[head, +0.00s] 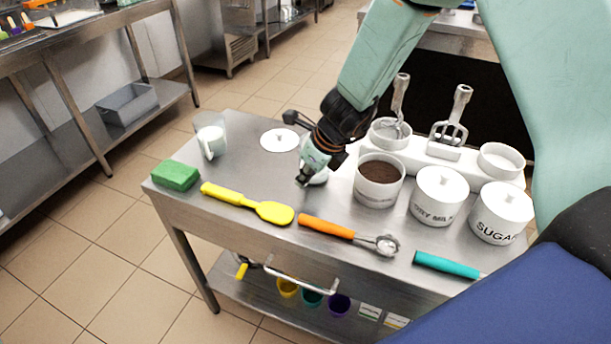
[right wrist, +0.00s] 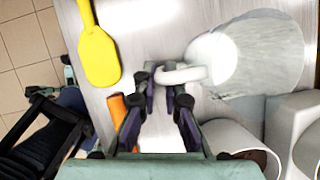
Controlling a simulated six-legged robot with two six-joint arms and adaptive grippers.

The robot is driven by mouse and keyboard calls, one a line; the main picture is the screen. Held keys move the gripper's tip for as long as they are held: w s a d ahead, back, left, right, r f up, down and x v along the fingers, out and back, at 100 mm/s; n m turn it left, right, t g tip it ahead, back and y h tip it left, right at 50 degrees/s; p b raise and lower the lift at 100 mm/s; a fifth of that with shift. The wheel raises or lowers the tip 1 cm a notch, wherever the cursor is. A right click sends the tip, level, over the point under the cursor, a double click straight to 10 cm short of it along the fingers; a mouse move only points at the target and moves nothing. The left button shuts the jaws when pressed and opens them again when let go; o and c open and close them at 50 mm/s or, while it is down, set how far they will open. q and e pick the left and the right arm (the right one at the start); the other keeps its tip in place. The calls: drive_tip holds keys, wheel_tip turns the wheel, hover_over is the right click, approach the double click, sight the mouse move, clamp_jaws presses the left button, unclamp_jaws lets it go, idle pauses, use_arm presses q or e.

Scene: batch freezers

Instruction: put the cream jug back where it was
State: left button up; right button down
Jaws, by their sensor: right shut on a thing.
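My right gripper (head: 308,176) is low over the steel table, left of the open canister of brown powder. In the right wrist view the gripper (right wrist: 163,88) is shut on the pale handle (right wrist: 186,74) of a whitish jug (right wrist: 225,62), apparently the cream jug. A clear jug with white contents (head: 210,136) stands at the table's left back. My left gripper is out of view.
The open canister (head: 379,192) stands close right of the gripper, then two lidded canisters (head: 438,206) (head: 500,222). A loose white lid (head: 279,140) lies behind. A green sponge (head: 176,175), yellow spatula (head: 262,209) and orange-handled scoop (head: 335,228) line the front. The left middle is clear.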

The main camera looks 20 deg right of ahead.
drive_tip(key=shift+f, duration=0.3)
drive_tip(key=c, duration=1.6)
unclamp_jaws()
drive_tip(key=shift+w+d, duration=0.15)
drive_tip(key=shift+w, duration=0.05)
drive_tip(key=shift+c, duration=0.2)
drive_tip(key=shift+o, duration=1)
drive_tip(key=shift+s, duration=0.1)
drive_tip(key=shift+r, duration=0.1)
